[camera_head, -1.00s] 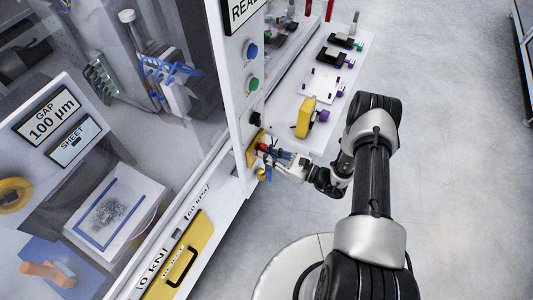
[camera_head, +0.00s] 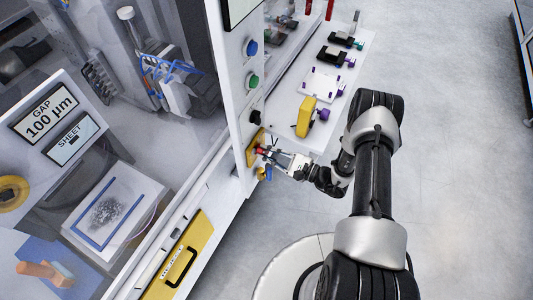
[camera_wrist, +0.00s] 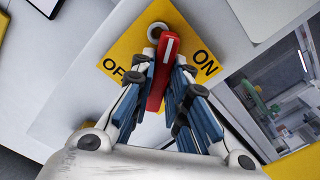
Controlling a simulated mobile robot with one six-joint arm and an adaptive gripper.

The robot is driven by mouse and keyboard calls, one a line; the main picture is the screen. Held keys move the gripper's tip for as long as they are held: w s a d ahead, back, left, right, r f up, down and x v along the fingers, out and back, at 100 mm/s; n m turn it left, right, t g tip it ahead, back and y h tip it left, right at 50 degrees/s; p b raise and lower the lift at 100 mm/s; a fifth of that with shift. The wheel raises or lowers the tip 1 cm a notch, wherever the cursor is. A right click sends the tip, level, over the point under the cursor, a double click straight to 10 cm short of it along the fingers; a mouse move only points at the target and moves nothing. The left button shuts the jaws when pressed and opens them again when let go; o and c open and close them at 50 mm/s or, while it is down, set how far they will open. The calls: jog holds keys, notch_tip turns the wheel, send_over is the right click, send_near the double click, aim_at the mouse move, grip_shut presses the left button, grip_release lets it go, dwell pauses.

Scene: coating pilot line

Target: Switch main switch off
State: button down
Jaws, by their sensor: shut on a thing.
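The main switch has a red handle (camera_wrist: 163,70) with a white mark, on a yellow plate (camera_wrist: 124,48) lettered OFF and ON. In the wrist view the handle lies between the two words, its lower part between my blue-padded fingers. My gripper (camera_wrist: 164,92) is shut on the red handle. In the head view my gripper (camera_head: 264,153) is at the machine's front post, and the yellow plate (camera_head: 254,148) is partly covered by it. The fingers hide part of the OFF lettering.
A white shelf (camera_head: 322,127) beside the post holds a yellow block (camera_head: 305,117) and several small fixtures. Blue (camera_head: 251,48) and green (camera_head: 253,82) buttons sit above the switch. A yellow drawer front (camera_head: 180,262) is below left. The floor at right is clear.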

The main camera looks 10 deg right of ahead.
jog(key=shift+n, duration=1.2)
jog(key=n, duration=0.3)
jog(key=shift+f+b, duration=0.1)
jog(key=shift+b, duration=0.3)
jog(key=n+b, duration=0.1)
jog(key=n, duration=0.4)
jog(key=c, duration=1.5)
grip_release()
jog(key=shift+n, duration=0.3)
jog(key=v, duration=0.6)
